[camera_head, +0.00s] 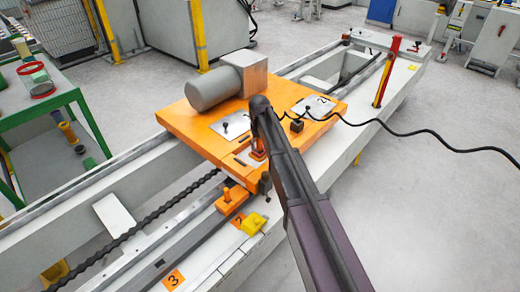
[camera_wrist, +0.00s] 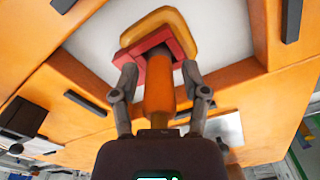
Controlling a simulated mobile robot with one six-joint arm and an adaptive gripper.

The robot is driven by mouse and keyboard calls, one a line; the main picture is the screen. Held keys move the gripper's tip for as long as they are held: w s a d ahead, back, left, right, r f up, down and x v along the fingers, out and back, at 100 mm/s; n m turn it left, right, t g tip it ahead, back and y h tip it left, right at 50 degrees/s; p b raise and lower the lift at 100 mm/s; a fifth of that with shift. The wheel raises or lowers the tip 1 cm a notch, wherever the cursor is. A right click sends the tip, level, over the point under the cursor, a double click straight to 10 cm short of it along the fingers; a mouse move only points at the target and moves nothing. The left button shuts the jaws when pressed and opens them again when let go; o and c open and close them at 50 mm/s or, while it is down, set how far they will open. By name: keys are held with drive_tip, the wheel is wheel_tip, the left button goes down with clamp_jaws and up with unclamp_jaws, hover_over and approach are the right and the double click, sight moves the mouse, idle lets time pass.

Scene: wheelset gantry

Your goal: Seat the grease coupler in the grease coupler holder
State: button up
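In the wrist view an orange cylinder (camera_wrist: 158,95), which may be the grease coupler, lies between the fingers of my gripper (camera_wrist: 159,72). The fingers are spread, with gaps on both sides of the cylinder. At its far end is a red angular piece (camera_wrist: 142,54), with a yellow-orange bent frame (camera_wrist: 160,18) beyond it. I cannot tell whether the fingertips touch the red piece, or which part is the holder. In the head view my gripper (camera_head: 257,150) is low over the orange carriage plate (camera_head: 205,125), with its fingers mostly hidden by my arm.
A grey cylinder with a box (camera_head: 215,88) stands at the back of the plate. A black cable (camera_head: 400,133) runs right from a small dark block (camera_head: 297,125). A yellow block (camera_head: 253,223) and a red post (camera_head: 386,75) stand on the gantry. A green table (camera_head: 60,98) is at left.

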clamp_jaws()
drive_tip(key=shift+r, duration=0.15)
wheel_tip(320, 180, up, 10)
drive_tip(key=p, duration=1)
drive_tip(key=shift+f, duration=0.2)
idle(0.5)
